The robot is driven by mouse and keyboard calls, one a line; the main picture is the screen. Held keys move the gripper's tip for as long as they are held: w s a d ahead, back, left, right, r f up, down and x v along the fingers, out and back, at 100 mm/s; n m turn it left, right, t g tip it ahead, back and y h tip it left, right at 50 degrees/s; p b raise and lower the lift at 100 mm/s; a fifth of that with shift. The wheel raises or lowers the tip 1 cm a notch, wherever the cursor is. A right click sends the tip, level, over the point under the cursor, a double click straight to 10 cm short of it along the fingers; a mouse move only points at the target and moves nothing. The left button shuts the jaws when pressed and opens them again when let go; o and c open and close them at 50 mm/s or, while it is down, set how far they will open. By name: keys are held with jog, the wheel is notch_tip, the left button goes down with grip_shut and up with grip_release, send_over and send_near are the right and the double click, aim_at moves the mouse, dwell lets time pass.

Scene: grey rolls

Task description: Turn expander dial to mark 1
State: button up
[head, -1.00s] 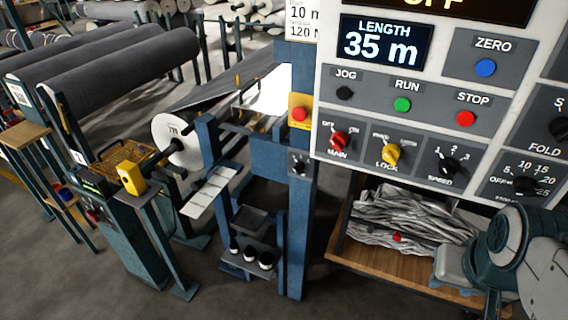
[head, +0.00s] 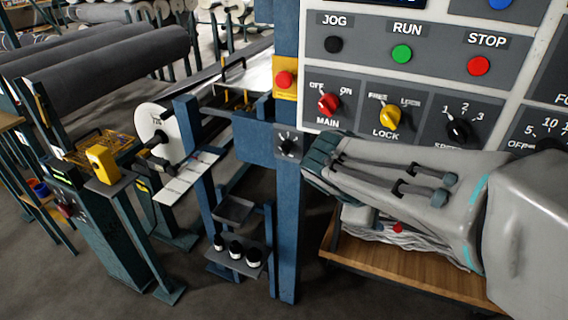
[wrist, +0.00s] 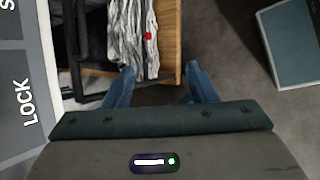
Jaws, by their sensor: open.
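A small black dial (head: 288,143) with pale marks around it sits on a grey plate on the blue post (head: 289,225). I take it for the expander dial; its label and mark numbers are too small to read, so its setting cannot be told. My arm reaches in from the right, its dark end just right of the dial and apart from it in the picture; I cannot make out the fingers in the head view. In the wrist view my gripper (wrist: 161,88) has its two blue fingers spread apart with nothing between them. The dial does not show there.
The control panel (head: 388,70) stands right of the post, close to my arm. Its MAIN (head: 329,104), LOCK (head: 389,117) and SPEED (head: 459,129) knobs are near. A red button (head: 285,79) sits above the dial. A wooden shelf (head: 400,268) with crumpled grey cloth lies below my arm.

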jog(key=w+a+f+n+t+h+b, duration=0.2)
jog(key=w+a+f+n+t+b, duration=0.15)
jog(key=w+n+b, duration=0.2)
jog(key=n+t+y+b, duration=0.3)
jog(key=n+t+b, duration=0.6)
jog(key=n, duration=0.4)
send_near(283, 152)
jog(key=x, duration=1)
jog(key=shift+b, duration=0.3)
jog(key=c, duration=1)
